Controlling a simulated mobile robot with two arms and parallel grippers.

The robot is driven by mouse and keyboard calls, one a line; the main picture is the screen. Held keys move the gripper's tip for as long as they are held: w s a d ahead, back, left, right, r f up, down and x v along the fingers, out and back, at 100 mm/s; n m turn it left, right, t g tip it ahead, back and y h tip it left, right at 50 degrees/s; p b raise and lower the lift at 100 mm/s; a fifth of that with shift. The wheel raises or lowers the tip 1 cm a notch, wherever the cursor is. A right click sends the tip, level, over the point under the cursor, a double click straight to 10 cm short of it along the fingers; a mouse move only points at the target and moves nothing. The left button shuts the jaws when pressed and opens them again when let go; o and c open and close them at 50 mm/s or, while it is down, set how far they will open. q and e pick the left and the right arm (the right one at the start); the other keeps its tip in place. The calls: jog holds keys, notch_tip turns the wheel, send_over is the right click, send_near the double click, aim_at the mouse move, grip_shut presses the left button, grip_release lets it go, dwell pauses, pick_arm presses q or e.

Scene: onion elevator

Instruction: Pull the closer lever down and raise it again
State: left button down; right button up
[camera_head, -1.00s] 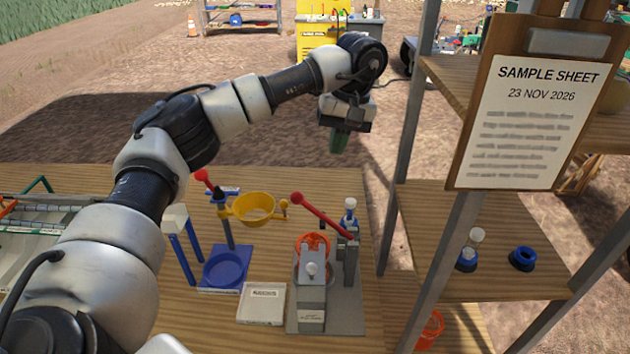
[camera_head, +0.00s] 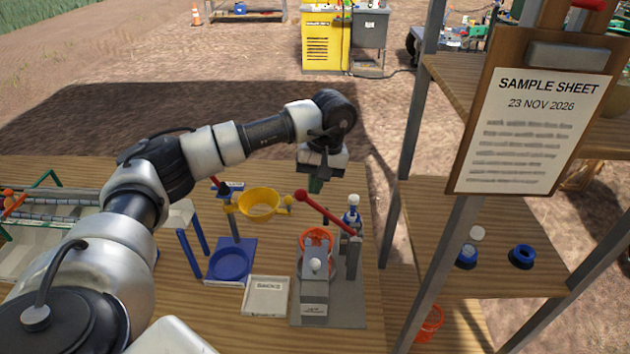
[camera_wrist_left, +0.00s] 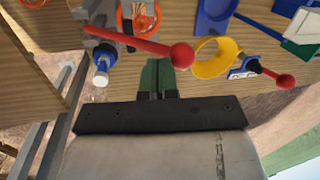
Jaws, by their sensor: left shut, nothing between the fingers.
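A red lever (camera_head: 327,214) with a ball end slants up from a grey device (camera_head: 315,290) on the wooden table. Its ball also shows in the left wrist view (camera_wrist_left: 182,55). My left gripper (camera_head: 316,185) has its green fingers shut and empty, just behind the ball in the head view. In the wrist view the fingertips (camera_wrist_left: 157,68) are right beside the ball; I cannot tell whether they touch. A second red-ended lever (camera_wrist_left: 285,80) is by a yellow ring holder (camera_head: 260,204) on a blue stand, partly hidden by my arm in the head view. My right gripper is out of view.
A blue-and-white bottle (camera_head: 352,215) stands behind the grey device. A white tray (camera_head: 267,297) lies left of it. A shelf (camera_head: 470,255) with metal posts rises on the right, with a clipboard (camera_head: 530,130). Open ground lies beyond the table.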

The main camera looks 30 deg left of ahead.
pick_arm(q)
jog(key=shift+s, duration=0.1)
jog(key=s+a+f+t+h+b, duration=0.2)
jog(key=f+b, duration=0.3)
jog(key=b, duration=0.6)
jog(key=s+a+f+t+h+b, duration=0.2)
jog(key=a+f+h+b, duration=0.2)
jog(key=b, duration=0.8)
notch_tip(320, 180, down, 2)
jog(key=shift+a+t+h, duration=0.3)
jog(key=shift+a+h, duration=0.1)
jog(key=shift+h, duration=0.4)
